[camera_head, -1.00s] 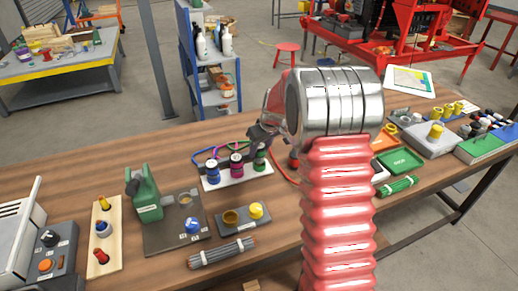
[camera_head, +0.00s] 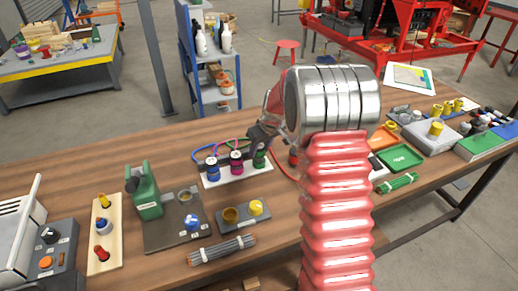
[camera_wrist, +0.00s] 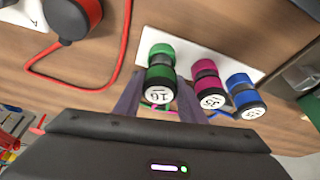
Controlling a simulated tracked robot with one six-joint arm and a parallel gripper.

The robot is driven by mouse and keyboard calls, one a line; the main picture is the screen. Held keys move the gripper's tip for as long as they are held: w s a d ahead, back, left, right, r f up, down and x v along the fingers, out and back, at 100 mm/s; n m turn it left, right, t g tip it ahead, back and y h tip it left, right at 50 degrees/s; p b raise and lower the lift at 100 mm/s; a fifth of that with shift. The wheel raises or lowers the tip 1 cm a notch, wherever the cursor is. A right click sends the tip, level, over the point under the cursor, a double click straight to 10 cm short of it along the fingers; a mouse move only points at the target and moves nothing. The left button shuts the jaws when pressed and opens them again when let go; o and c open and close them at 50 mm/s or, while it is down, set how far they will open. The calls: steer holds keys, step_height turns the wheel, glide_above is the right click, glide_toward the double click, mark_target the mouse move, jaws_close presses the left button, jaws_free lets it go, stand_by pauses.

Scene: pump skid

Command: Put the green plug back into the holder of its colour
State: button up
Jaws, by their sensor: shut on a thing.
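My gripper (camera_wrist: 158,104) is shut on the green plug, with one finger on each side. In the head view the green plug (camera_head: 260,157) is partly hidden by my gripper (camera_head: 262,143). The plug lines up with a green ring on the plate, much like its neighbours. I cannot tell how deeply it sits.
A pink plug (camera_head: 236,162) and a blue plug (camera_head: 212,168) stand close beside it on the plate. Coloured cables loop behind. A red cable (camera_wrist: 122,50) runs from a dark and red connector (camera_wrist: 72,15). A grey block (camera_head: 243,216) with yellow parts stands in front.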

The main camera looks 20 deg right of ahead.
steer(key=shift+f, duration=0.6)
stand_by(0.4)
steer(key=o, duration=1.3)
steer(key=shift+r, duration=0.2)
steer(key=v, duration=1.3)
steer(key=shift+s+r, duration=0.1)
steer(key=shift+r, duration=0.05)
